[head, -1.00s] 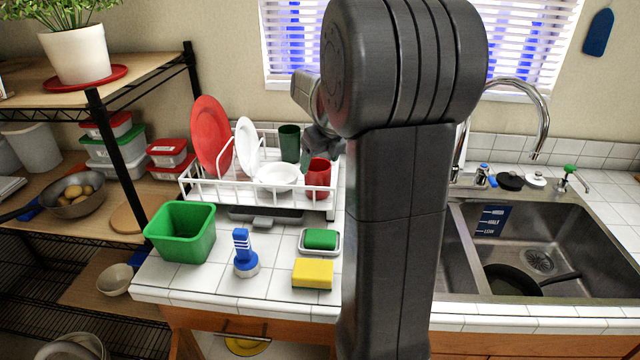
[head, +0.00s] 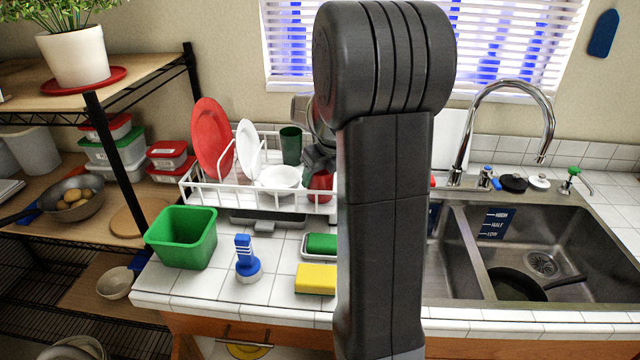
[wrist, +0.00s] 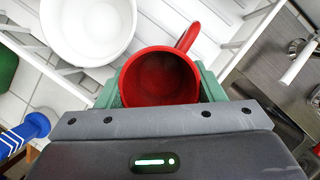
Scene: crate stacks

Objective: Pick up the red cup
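The red cup (wrist: 160,78) is in the wrist view, seen from above into its empty inside, with its handle toward the upper right. My gripper (wrist: 158,82) has its green fingers on either side of the cup, and they look open. I cannot tell whether either finger touches it. In the head view, the red cup (head: 319,184) is partly hidden behind my arm, at the right of the white dish rack (head: 243,198). My gripper (head: 316,170) is close over it there, mostly hidden.
A white bowl (head: 279,178) sits left of the cup. A dark green cup (head: 290,146), a white plate (head: 248,150) and a red plate (head: 211,140) also stand in the rack. The faucet (head: 549,120) and sink (head: 600,252) are at right.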

